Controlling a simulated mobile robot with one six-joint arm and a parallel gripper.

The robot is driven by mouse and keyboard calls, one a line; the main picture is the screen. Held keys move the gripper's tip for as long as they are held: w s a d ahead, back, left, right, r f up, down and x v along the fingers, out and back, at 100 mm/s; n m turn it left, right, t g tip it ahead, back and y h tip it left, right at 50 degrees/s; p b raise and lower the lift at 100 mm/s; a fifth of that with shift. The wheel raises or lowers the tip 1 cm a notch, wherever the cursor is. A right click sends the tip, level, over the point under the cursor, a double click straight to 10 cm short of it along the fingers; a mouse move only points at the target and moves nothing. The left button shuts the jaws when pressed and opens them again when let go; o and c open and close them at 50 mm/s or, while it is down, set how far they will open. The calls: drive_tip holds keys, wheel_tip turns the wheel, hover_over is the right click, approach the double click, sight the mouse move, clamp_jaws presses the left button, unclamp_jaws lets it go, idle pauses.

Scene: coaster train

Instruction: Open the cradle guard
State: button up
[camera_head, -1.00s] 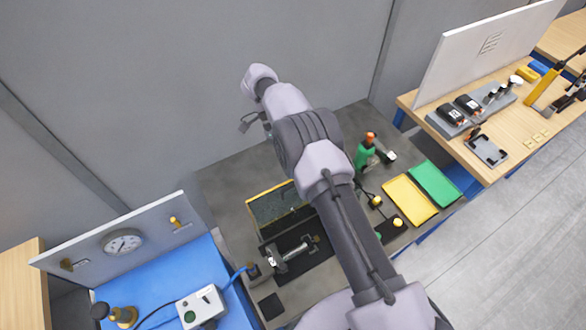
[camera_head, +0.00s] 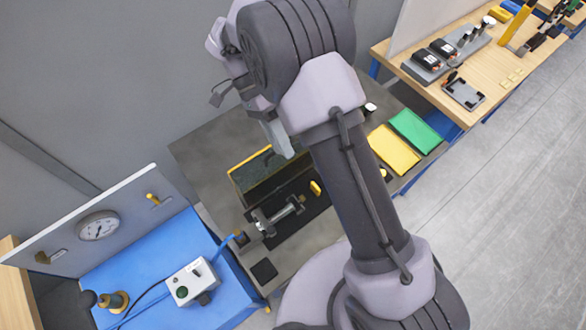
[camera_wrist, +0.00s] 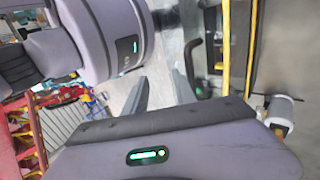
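The cradle guard (camera_head: 250,162), a dark see-through panel with a yellow top edge, stands upright behind the cradle on the grey bench. A metal shaft-like part (camera_head: 288,211) lies in the cradle in front of it. My gripper (camera_head: 279,140) hangs above the guard's upper edge, partly hidden by my arm; I cannot tell whether it touches. In the wrist view, the fingers (camera_wrist: 158,92) are apart with nothing seen between them. A yellow edge (camera_wrist: 225,45), apparently the guard's, and a dark curved handle (camera_wrist: 192,62) show right of the fingers.
A blue bench with a grey control box (camera_head: 193,282) and a gauge (camera_head: 98,226) stands at left. Yellow (camera_head: 393,149) and green (camera_head: 416,131) mats lie right of my arm. A wooden bench (camera_head: 490,85) is at upper right. A grey wall rises behind.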

sight(290, 169)
drive_tip(key=s+d+b, duration=0.1)
drive_tip(key=s+d, duration=0.2)
drive_tip(key=s, duration=0.3)
drive_tip(key=shift+s+r, duration=0.4)
drive_tip(key=shift+a, duration=0.1)
